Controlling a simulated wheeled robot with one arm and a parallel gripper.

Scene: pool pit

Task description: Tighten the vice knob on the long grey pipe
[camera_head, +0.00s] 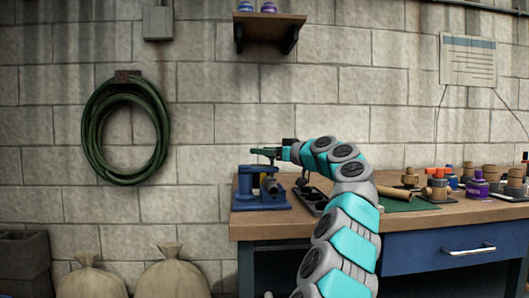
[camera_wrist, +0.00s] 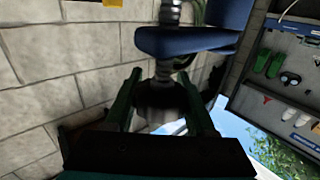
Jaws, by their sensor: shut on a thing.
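The blue vice (camera_head: 262,192) stands on the left end of the workbench. My gripper (camera_head: 268,152) reaches over its top from the right, with green fingers. In the wrist view the two fingers of my gripper (camera_wrist: 160,84) are on either side of a dark round knob (camera_wrist: 160,104) and shut on it. A threaded screw (camera_wrist: 168,14) runs from the knob through the blue vice frame (camera_wrist: 192,38). The knob is hidden or too small to tell in the head view. I cannot make out the long grey pipe clearly in either view.
The wooden workbench (camera_head: 262,226) has a dark tray (camera_head: 312,201) beside the vice. A tan roll (camera_head: 393,194), a green mat (camera_head: 412,205) and several small items, including a purple bottle (camera_head: 478,187), lie further right. A shelf (camera_head: 270,19) hangs above. Sacks (camera_head: 172,276) stand on the floor at left.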

